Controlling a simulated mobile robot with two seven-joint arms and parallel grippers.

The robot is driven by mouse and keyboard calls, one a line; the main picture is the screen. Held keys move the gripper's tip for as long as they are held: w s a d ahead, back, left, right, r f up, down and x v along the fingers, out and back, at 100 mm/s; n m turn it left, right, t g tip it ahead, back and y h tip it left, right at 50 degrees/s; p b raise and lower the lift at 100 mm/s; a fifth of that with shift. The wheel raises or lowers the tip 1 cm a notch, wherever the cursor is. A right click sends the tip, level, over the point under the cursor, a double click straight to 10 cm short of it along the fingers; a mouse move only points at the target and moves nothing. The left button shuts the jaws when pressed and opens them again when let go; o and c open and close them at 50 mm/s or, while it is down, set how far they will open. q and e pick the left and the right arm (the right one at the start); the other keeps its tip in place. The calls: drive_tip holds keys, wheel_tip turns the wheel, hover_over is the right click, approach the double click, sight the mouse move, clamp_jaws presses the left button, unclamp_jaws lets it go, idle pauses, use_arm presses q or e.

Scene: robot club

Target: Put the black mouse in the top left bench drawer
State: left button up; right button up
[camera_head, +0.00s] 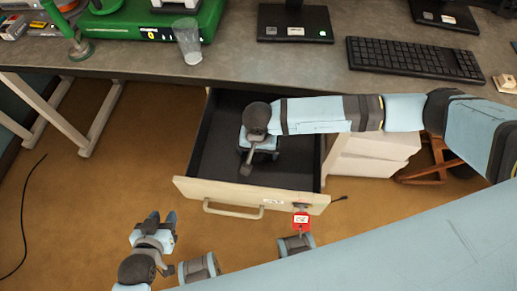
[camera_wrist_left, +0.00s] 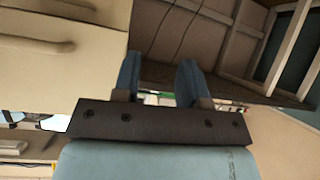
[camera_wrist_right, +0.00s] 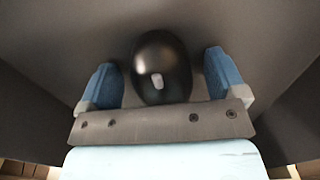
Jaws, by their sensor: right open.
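The top left bench drawer (camera_head: 213,135) is pulled open, with a cream front (camera_head: 225,188), a bar handle and a dark inside. My right gripper (camera_head: 262,140) is down inside the drawer, seen from above; its fingertips are hidden by the wrist in the head view. In the right wrist view the black mouse (camera_wrist_right: 160,62), with a small grey wheel, lies on the drawer floor between the two blue fingers of my right gripper (camera_wrist_right: 163,80). The fingers stand apart with gaps on both sides of it. My left gripper (camera_head: 163,219) is open and empty, left of the drawer front; it also shows in the left wrist view (camera_wrist_left: 160,80).
A red tag (camera_head: 301,221) hangs by the drawer front's right end. On the bench are a keyboard (camera_head: 415,59), a monitor stand (camera_head: 294,24), a clear cup (camera_head: 188,41) and a green machine (camera_head: 150,22). Floor left of the drawer is clear except a black cable (camera_head: 23,205).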

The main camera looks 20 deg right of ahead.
drive_tip(key=shift+r, duration=0.1)
wheel_tip(320, 180, up, 12)
idle(0.5)
idle(0.4)
